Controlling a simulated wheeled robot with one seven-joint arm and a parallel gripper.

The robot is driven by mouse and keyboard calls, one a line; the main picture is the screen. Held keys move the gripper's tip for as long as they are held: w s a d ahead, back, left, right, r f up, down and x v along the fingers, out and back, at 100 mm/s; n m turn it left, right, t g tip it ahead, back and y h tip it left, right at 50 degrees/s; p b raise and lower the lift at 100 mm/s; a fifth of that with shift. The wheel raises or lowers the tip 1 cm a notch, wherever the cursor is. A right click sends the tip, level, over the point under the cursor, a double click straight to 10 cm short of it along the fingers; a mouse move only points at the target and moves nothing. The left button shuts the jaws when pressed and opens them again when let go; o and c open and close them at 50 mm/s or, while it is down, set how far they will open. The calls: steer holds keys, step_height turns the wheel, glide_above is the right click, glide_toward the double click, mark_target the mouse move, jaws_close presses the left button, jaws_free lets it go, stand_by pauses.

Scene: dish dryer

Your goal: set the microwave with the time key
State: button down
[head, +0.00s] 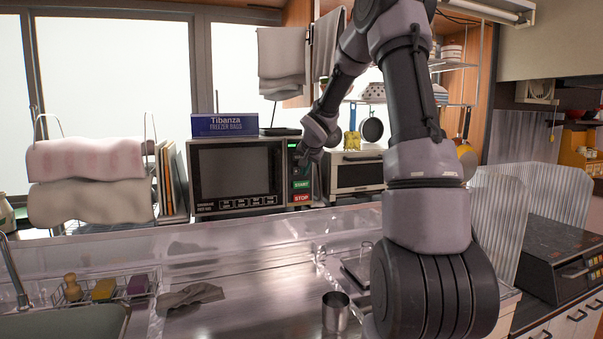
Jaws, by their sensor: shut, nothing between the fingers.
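The microwave (235,175) is dark, with a window door, and stands against the back wall left of the middle. Its control panel is at its right end, with a lit green display (293,146), a green START key (302,185) and a red STOP key (301,198). My gripper (301,163) is shut and empty, its tips in front of the panel, between the display and the START key. It covers that part of the panel, so I cannot make out the time key. I cannot tell whether the tips touch the panel.
A blue freezer-bag box (224,125) lies on the microwave. A toaster oven (356,172) stands to its right, and a towel rack (90,160) to its left. A metal cup (336,312) and a grey cloth (190,297) are on the mostly clear steel counter in front.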

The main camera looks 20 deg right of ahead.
steer(key=shift+w, duration=0.55)
stand_by(0.4)
steer(key=shift+s, duration=1.25)
steer(key=shift+s, duration=0.1)
steer(key=shift+s, duration=2.45)
